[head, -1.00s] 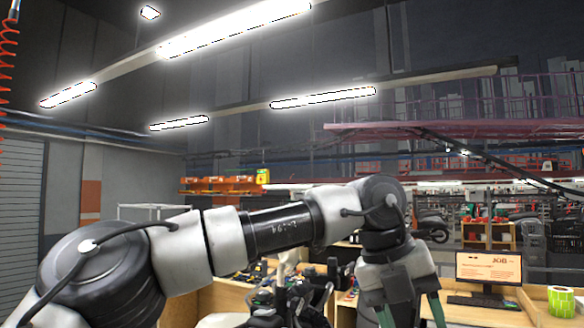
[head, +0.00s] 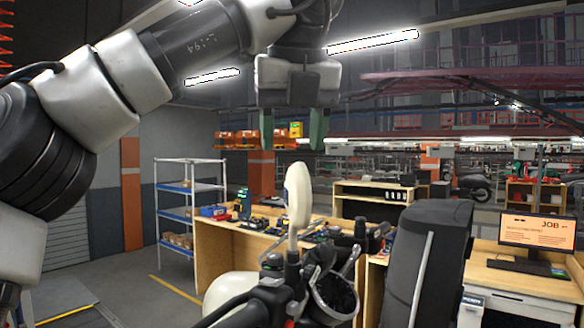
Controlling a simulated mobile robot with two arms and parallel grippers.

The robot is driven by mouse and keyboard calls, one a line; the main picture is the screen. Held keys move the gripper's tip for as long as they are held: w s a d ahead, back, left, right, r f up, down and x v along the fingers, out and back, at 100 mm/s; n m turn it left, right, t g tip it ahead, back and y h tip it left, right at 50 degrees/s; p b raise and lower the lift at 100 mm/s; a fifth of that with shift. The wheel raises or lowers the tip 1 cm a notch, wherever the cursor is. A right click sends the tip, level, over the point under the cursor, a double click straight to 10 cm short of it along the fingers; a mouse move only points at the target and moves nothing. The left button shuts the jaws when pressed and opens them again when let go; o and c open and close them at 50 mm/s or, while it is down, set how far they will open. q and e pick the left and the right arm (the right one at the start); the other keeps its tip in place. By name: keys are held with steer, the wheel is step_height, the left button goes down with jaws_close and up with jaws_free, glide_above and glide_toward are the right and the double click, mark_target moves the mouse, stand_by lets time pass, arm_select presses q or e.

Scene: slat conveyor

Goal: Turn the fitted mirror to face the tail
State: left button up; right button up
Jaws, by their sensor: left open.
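The fitted mirror (head: 298,196) is a cream, upright oval on a short dark stem. It rises from the dark handlebar (head: 270,297) of a scooter in the lower middle of the head view. It shows rather narrow, and I see no reflecting glass. My left gripper (head: 292,132) hangs from the top, pointing down, with green fingertips spread apart. It is empty and appears above the mirror, with a small gap in the picture. The real distance between them is hard to judge. My right gripper is not in view.
A large dark upright block (head: 428,255) stands right of the handlebar. Behind are a wooden workbench (head: 235,245) with small parts, a wire shelf rack (head: 158,205) and a desk with a monitor (head: 537,232). Open floor shows at the left.

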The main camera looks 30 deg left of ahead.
mark_target(288, 178)
arm_select(q)
steer(key=w+f, duration=0.1)
steer(key=f, duration=0.1)
steer(key=w+a+f, duration=0.1)
steer(key=shift+w+f, duration=0.3)
steer(key=shift+f, duration=0.05)
steer(key=shift+w+a+f, duration=0.15)
steer(key=shift+w+f, duration=0.2)
steer(key=shift+f, duration=0.15)
steer(key=shift+w+a+f, duration=0.15)
steer(key=shift+w+f, duration=0.15)
steer(key=shift+f, duration=0.35)
steer(key=shift+s, duration=0.35)
steer(key=shift+f, duration=0.1)
steer(key=shift+c, duration=2.2)
jaws_close()
steer(key=shift+a+m, duration=0.2)
steer(key=shift+m, duration=0.2)
steer(key=shift+a+m+h, duration=0.25)
steer(key=shift+m+h, duration=0.15)
steer(key=shift+m, duration=0.1)
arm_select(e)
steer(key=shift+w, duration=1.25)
